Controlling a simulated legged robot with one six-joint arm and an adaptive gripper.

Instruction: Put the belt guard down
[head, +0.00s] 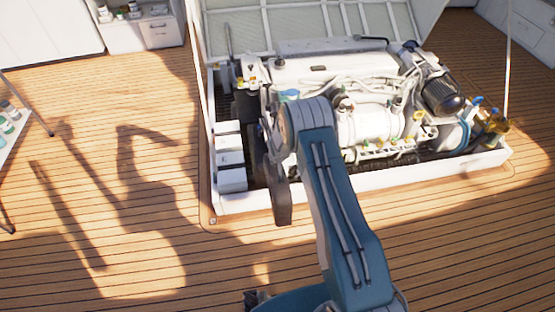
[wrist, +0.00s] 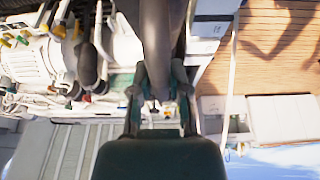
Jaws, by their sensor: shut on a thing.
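The belt guard (head: 283,205) is a dark grey, narrow curved piece. In the head view it hangs beside my arm, at the front left of the engine hatch, and part of it is hidden by the arm. In the wrist view the belt guard (wrist: 160,28) runs up from between the fingers to the top edge. My gripper (wrist: 159,82) has a finger on each side of it and is shut on it. In the head view the fingers are mostly hidden behind my arm.
The engine (head: 375,120) sits in the open hatch, bordered by a white coaming (head: 390,183). White boxes (head: 230,157) stand inside its left end. The wooden deck (head: 120,220) at left is clear, with shadows. A shelf with jars (head: 12,120) stands at far left.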

